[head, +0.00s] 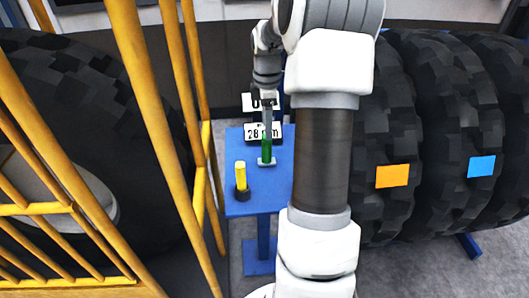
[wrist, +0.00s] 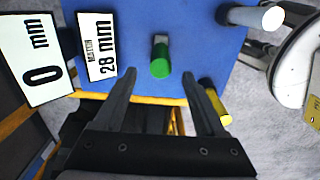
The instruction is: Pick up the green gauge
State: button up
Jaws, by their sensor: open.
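The green gauge (head: 266,149) stands upright on a small pale base on the blue table (head: 244,140). In the wrist view the green gauge (wrist: 161,62) shows as a short cylinder with its end facing the camera. My gripper (wrist: 162,88) is open and empty. Its two fingers lie on either side below the gauge in that picture, and the gauge is ahead of the gap between them. In the head view my gripper (head: 268,118) is above and close by the gauge; whether it touches cannot be told.
A yellow gauge (head: 241,176) stands in a dark holder nearer the table's front left. Signs reading "0 mm" (wrist: 36,62) and "28 mm" (wrist: 97,46) stand behind. A pale cylinder (wrist: 255,17) is at another table edge. Yellow railing (head: 150,110) and large tyres (head: 390,120) flank the table.

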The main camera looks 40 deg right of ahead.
aim_at(267, 154)
notch_tip(267, 154, down, 12)
jog(key=shift+r+b, duration=0.2)
jog(key=shift+b, duration=0.4)
grip_shut()
